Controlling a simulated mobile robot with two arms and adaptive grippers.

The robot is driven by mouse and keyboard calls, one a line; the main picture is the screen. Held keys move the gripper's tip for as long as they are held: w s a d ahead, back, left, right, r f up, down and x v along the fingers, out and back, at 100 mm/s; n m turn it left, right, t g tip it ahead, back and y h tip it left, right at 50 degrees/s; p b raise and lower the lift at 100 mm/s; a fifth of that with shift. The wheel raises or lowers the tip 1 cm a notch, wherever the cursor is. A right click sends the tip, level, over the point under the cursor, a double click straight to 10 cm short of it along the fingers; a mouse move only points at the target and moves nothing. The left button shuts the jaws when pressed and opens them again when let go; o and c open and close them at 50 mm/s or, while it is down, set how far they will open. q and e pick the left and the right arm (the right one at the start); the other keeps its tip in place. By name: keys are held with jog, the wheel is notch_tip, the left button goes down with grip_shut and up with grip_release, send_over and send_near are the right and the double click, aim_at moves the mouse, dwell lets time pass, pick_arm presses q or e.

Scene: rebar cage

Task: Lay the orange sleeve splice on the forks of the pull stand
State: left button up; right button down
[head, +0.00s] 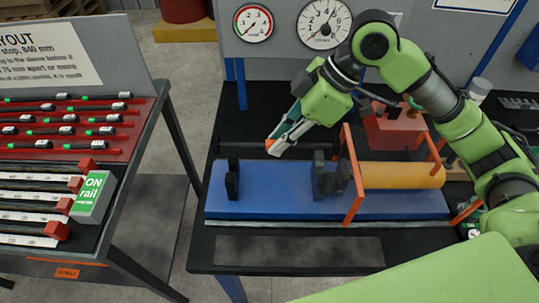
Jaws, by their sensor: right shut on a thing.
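My right gripper (280,142) reaches in from the right over the pull stand. It is shut on the orange sleeve splice (269,144), of which a small orange patch shows at the fingertips. A dark bar (240,147) runs level to the left from there. The pull stand has a blue bed (275,200) with a dark upright fork (232,180) at the left and a bulkier dark fork block (326,178) near the middle. The gripper is behind and above the gap between them; the splice appears apart from both forks. My left gripper is not in view.
An orange guard frame (351,180) stands beside the right fork, with an orange cylinder (405,175) behind it. A red box (392,130) and gauges (321,24) are at the back. A rack (130,165) of labelled bars stands left, across a floor gap.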

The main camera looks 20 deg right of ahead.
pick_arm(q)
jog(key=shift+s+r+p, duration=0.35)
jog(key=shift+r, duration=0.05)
pick_arm(e)
jog(key=shift+s+f, duration=0.2)
jog(key=shift+f, duration=2.15)
jog(key=shift+s+f, duration=0.15)
jog(key=shift+f, duration=2.15)
jog(key=c, duration=2)
grip_release()
jog(key=shift+f, duration=0.15)
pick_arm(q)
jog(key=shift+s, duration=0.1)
pick_arm(e)
jog(key=shift+o, duration=0.2)
jog(key=shift+d, duration=0.1)
